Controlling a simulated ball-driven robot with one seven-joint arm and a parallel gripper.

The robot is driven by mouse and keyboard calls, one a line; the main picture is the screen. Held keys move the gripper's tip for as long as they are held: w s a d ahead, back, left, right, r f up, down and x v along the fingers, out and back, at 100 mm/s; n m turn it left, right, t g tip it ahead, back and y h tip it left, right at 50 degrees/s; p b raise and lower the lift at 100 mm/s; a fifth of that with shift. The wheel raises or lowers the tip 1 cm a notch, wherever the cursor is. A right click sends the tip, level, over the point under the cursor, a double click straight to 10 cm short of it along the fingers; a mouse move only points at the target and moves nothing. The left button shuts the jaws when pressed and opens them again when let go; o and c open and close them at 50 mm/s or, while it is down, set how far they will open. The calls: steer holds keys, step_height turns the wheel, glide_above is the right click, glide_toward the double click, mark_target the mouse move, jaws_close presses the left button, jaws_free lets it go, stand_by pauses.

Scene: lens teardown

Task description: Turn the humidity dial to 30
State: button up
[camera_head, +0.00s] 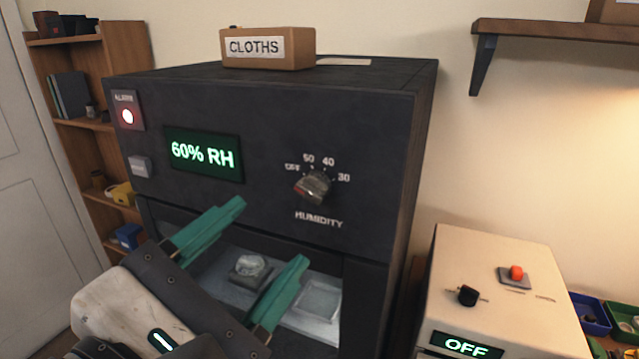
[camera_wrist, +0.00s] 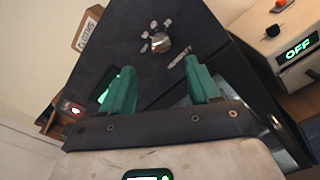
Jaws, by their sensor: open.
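The humidity dial (camera_head: 313,186) is a round metallic knob on the front of a dark cabinet (camera_head: 375,130), with marks OFF, 50, 40 and 30 in an arc around its top. Which mark it points at is hard to tell; a reddish patch shows on its left side. The green display (camera_head: 203,154) reads 60% RH. My gripper (camera_head: 269,233) has two teal fingers, spread apart and empty, below and left of the dial, not touching it. In the wrist view the dial (camera_wrist: 160,43) lies just beyond and between the fingertips (camera_wrist: 159,67).
A red lamp (camera_head: 127,115) glows on the cabinet's upper left. Below the panel, an open bay holds a pale lump (camera_head: 250,267) and a clear tray (camera_head: 320,299). A CLOTHS box (camera_head: 268,48) sits on top. A cream unit (camera_head: 490,265) reading OFF stands right.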

mark_target(309, 194)
steer(key=p+x, duration=0.1)
steer(key=x, duration=0.9)
steer(key=shift+f+p, duration=0.15)
steer(key=shift+p, duration=0.25)
steer(key=shift+c, duration=0.2)
steer(key=c, duration=0.9)
steer(key=shift+c, duration=0.2)
